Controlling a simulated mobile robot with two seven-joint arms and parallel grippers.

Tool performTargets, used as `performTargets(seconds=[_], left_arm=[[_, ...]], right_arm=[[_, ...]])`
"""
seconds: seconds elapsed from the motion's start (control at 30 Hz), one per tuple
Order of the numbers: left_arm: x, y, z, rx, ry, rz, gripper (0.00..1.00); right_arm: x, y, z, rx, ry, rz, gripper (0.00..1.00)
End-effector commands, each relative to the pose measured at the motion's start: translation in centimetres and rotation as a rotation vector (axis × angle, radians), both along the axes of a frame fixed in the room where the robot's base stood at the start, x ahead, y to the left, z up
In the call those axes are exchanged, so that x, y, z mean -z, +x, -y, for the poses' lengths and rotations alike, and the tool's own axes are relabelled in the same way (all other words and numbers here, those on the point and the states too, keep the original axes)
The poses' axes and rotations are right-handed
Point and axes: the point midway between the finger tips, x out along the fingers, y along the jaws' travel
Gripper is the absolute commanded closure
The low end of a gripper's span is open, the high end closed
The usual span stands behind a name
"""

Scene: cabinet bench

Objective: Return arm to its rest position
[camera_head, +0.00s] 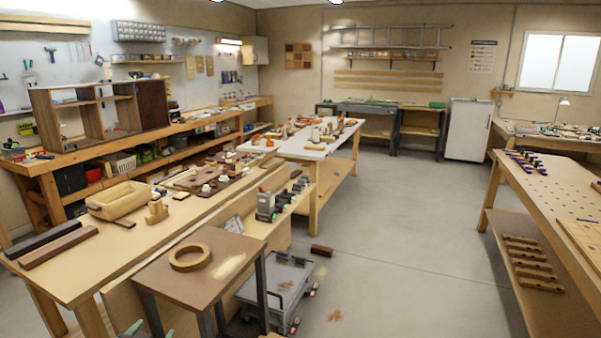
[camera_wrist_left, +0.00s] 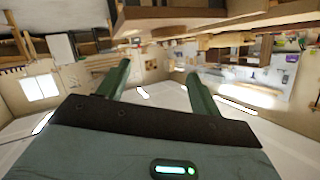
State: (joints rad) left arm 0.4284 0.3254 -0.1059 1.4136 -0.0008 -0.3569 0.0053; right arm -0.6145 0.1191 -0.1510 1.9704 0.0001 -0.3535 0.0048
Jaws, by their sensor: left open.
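My left gripper (camera_head: 150,330) shows only as green fingertips at the bottom left edge of the head view, low in front of the small brown side table. In the left wrist view its two green fingers (camera_wrist_left: 157,82) stand wide apart with nothing between them. That view is upside down, with the room's ceiling at the bottom and the bench wood at the top. Most of the left arm is out of the head view. My right gripper is in neither view.
A small brown table (camera_head: 213,278) with a wooden ring (camera_head: 189,257) stands close by the fingertips. A long workbench (camera_head: 75,270) with a wooden box (camera_head: 118,200) lies behind it. Open floor (camera_head: 410,260) lies to the right.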

Motion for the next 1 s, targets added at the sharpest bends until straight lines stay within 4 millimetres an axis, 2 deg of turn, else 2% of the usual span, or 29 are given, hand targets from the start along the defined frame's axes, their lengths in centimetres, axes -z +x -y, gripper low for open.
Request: performTargets(seconds=[0.03, 0.17, 0.27, 0.4, 0.5, 0.63, 0.8, 0.9, 1.0], left_arm=[[1.5, -1.4, 0.8, 0.01, -0.008, -0.021, 0.35], [5.1, -5.3, 3.0, 0.035, -0.033, -0.075, 0.35], [8.0, -9.3, 4.9, 0.056, -0.06, -0.126, 0.35], [11.9, -16.2, 7.9, 0.08, -0.109, -0.21, 0.35], [13.9, -21.4, 9.9, 0.091, -0.147, -0.269, 0.35], [15.6, -28.1, 12.2, 0.098, -0.198, -0.345, 0.35], [16.2, -35.9, 14.5, 0.091, -0.26, -0.431, 0.35], [16.1, -39.0, 15.4, 0.084, -0.286, -0.467, 0.35], [15.9, -40.9, 15.8, 0.078, -0.302, -0.489, 0.35]], right_arm=[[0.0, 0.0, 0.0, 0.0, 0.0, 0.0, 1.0], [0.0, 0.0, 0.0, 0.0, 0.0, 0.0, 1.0], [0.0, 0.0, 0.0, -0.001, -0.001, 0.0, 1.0], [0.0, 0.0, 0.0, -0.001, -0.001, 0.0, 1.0], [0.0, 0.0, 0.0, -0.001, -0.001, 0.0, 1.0], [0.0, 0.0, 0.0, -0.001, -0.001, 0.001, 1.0], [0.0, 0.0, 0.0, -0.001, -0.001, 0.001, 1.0], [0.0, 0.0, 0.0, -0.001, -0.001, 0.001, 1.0], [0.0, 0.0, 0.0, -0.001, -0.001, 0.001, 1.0]])
